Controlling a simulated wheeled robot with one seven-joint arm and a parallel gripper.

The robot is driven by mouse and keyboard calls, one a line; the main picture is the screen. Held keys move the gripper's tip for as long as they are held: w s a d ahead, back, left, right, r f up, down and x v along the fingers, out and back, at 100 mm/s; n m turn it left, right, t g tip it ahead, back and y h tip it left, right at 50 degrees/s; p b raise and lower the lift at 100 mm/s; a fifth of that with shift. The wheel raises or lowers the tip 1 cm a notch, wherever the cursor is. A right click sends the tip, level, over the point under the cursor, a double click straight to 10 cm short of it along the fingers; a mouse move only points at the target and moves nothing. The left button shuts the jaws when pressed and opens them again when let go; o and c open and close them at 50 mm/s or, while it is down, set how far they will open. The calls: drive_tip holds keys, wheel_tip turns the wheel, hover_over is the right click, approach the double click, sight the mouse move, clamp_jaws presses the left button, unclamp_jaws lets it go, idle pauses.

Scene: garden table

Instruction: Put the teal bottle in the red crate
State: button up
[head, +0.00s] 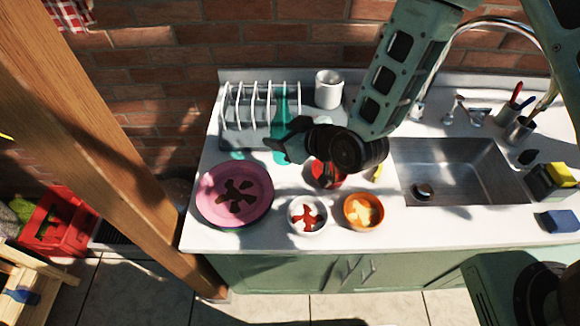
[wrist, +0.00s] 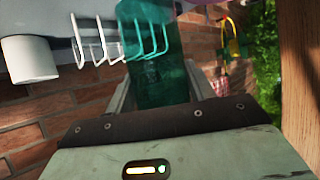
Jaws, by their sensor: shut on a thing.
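The teal bottle (head: 281,104) is see-through and stands roughly upright in the head view, in front of the white dish rack. My gripper (head: 284,146) is shut on it. In the wrist view the bottle (wrist: 148,55) sits between the two fingers of my gripper (wrist: 150,92). I cannot tell whether its base touches the counter. The red crate (head: 70,222) is low at the far left of the head view, beyond the wooden post, and holds some dark and green things.
The wooden post (head: 95,130) stands between counter and crate. A pink plate (head: 235,193), white bowl (head: 295,226), orange bowl (head: 349,220) and red bowl (head: 318,180) are on the counter. The dish rack (head: 238,110) and white mug (head: 328,92) are behind, the sink (head: 455,165) right.

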drive_tip(key=shift+f+p, duration=1.25)
drive_tip(key=shift+f, duration=3)
drive_tip(key=shift+f, duration=0.15)
drive_tip(key=o, duration=1.1)
drive_tip(key=shift+s, duration=0.1)
